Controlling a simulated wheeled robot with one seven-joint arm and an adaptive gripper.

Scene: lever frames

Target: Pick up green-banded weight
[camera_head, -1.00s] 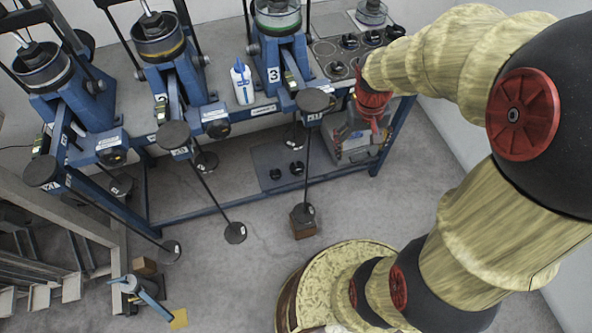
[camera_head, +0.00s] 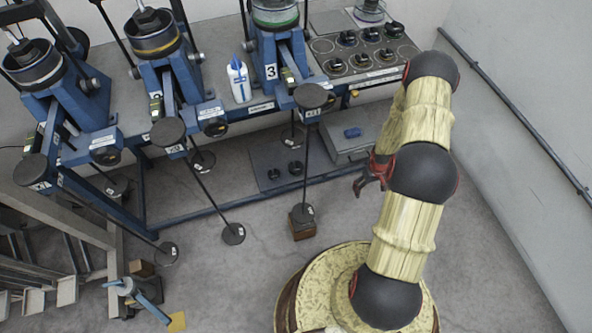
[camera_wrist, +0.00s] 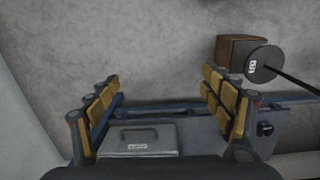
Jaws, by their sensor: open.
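Several small black weights (camera_head: 363,61) stand on a marked tray (camera_head: 322,46) on the bench at the back right. Their bands are too small to tell, so I cannot say which has a green band. A larger round vessel with a green band (camera_head: 275,17) sits on the lever frame marked 3. My gripper (camera_head: 360,185) is low over the floor in front of the bench, well away from the tray. In the wrist view its fingers (camera_wrist: 160,82) are wide apart with nothing held between them.
A grey case (camera_wrist: 138,141) lies beyond my fingers; it also shows under the bench (camera_head: 346,147). A wooden block (camera_head: 301,228) with a hanging rod and black disc stands on the floor. Blue lever frames (camera_head: 195,92) and a white bottle (camera_head: 238,80) line the bench. A wall stands at right.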

